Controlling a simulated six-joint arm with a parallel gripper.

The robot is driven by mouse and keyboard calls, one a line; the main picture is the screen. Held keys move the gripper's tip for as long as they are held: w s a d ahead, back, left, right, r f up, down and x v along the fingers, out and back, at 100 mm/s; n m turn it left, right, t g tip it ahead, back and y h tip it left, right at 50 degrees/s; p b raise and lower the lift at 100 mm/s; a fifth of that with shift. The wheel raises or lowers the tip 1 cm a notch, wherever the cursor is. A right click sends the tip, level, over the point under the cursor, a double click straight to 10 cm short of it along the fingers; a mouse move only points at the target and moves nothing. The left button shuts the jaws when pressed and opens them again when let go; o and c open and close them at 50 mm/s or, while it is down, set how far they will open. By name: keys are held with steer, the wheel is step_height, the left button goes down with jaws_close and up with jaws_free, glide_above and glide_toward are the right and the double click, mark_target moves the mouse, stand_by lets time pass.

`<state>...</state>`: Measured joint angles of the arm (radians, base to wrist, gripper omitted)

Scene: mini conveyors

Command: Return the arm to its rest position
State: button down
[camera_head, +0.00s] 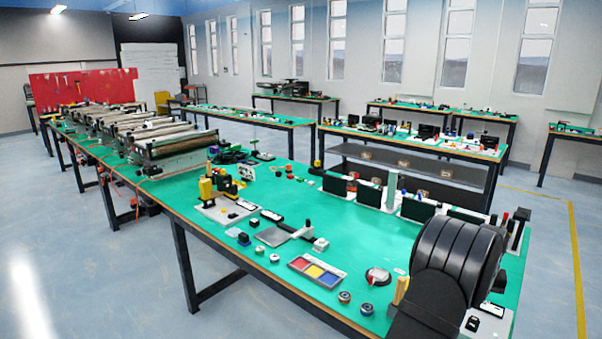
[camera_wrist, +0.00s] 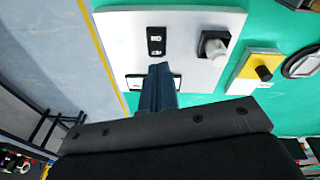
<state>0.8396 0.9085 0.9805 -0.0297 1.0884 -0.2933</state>
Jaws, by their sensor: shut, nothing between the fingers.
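My arm (camera_head: 455,265) is the large black ribbed shape at the front right in the head view. My gripper is not clearly visible there. In the wrist view, my gripper (camera_wrist: 160,70) shows as dark blue fingers closed together, with nothing between them. The fingertips are over a white panel (camera_wrist: 112,45), just below a small black fitting (camera_wrist: 156,41) in the picture. A dark strip on the panel is partly hidden behind the fingers. I cannot tell the height of the fingertips above the panel.
A grey-white knob (camera_wrist: 215,46) stands on the panel, right of the fingers. A yellow block with a black button (camera_wrist: 263,72) lies further right. In the head view, a colored tray (camera_head: 317,271) and small parts lie on the green table (camera_head: 325,225). Roller conveyors (camera_head: 172,146) stand far left.

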steer(key=n, duration=0.1)
steer(key=a+f+n, duration=0.1)
steer(key=a+n, duration=0.1)
steer(key=n, duration=0.1)
steer(key=shift+w+f, duration=0.15)
steer(key=shift+f, duration=0.2)
steer(key=shift+w+a+f+n+h, duration=0.1)
steer(key=shift+a+f+n+h, duration=0.25)
steer(key=shift+n, duration=0.65)
steer(key=shift+a+f+n+h, duration=0.15)
steer(key=shift+a+f+n, duration=0.25)
steer(key=shift+n, duration=0.6)
steer(key=c, duration=2.1)
jaws_free()
